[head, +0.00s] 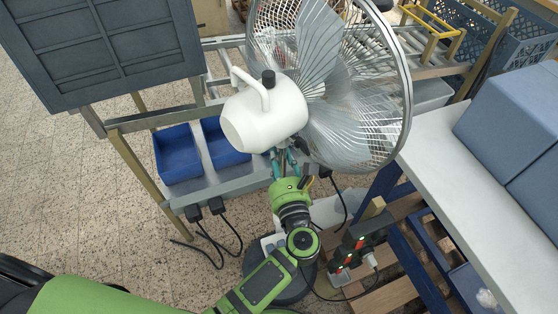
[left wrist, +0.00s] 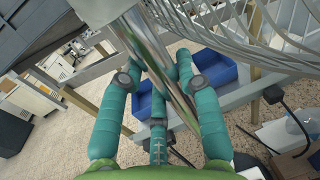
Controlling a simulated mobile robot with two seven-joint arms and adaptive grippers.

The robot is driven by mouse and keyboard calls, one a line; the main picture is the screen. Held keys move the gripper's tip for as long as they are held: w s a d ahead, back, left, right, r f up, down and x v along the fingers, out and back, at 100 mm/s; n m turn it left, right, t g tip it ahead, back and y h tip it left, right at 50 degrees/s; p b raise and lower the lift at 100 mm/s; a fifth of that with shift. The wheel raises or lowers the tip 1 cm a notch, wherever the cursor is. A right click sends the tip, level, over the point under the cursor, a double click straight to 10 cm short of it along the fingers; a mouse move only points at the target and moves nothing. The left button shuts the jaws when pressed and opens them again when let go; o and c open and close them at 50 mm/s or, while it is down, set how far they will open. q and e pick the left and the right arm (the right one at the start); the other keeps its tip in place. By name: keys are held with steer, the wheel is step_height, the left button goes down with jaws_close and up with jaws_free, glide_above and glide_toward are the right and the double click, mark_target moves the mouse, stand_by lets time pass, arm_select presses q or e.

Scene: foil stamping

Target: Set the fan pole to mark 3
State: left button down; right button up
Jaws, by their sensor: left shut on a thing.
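The standing fan (head: 268,112) has a white motor housing and a round wire cage, seen from behind in the head view. Its shiny metal fan pole (left wrist: 152,58) runs slantwise through the left wrist view, from a wider grey sleeve at the top. My left gripper (head: 285,160) is below the motor housing, its teal fingers shut on the pole; the fingers (left wrist: 155,78) stand on both sides of it in the left wrist view. I cannot make out any marks on the pole. The round dark base (head: 290,290) is partly hidden by my left arm. My right gripper is not in view.
Two blue bins (head: 178,155) sit on a grey shelf left of the pole. A white-topped table (head: 460,190) with blue boxes stands at the right. A power strip (head: 355,248) and cables lie near the fan base. Open speckled floor lies at the left.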

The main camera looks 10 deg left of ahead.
mark_target(280, 152)
arm_select(q)
step_height(280, 152, up, 4)
steer(key=shift+r+p, duration=0.2)
steer(key=shift+p, duration=0.3)
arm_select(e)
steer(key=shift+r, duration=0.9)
arm_select(q)
steer(key=c, duration=0.8)
jaws_free()
steer(key=shift+f, duration=0.1)
steer(key=shift+c, duration=0.2)
steer(key=shift+f, duration=0.15)
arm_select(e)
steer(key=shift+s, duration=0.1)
